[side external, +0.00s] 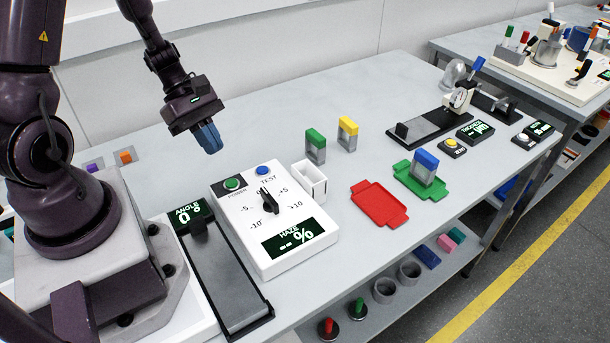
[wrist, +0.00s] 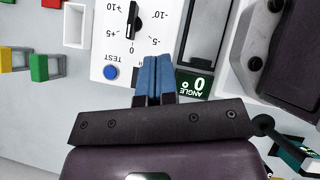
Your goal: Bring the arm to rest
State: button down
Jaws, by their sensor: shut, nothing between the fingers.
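My gripper (side external: 208,137) hangs above the table behind the white haze meter box, with its blue fingers closed together and nothing between them. In the wrist view my gripper (wrist: 158,62) shows its two blue fingers side by side, over the edge of the white box. My arm is raised and its fingers touch nothing in the side view.
The haze meter (side external: 274,217) has a dial, a green and a blue button. An angle gauge (side external: 226,272) lies left of it. A white open holder (side external: 310,182), green-topped (side external: 316,146) and yellow-topped (side external: 347,133) blocks, a red tray (side external: 379,204) and a green tray (side external: 407,185) with a blue-topped block (side external: 425,166) stand right.

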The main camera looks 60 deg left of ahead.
jog(key=s+d+r+m+t+y, duration=0.1)
jog(key=d+r+m+y, duration=0.3)
jog(key=r+m, duration=0.6)
jog(key=s+d+r+m+t+y, duration=0.2)
jog(key=s+d+r+m+y, duration=0.1)
jog(key=r+m, duration=0.8)
jog(key=shift+d+m+y, duration=0.3)
jog(key=shift+d+y, duration=0.1)
jog(key=shift+d, duration=0.15)
jog(key=shift+s, duration=0.1)
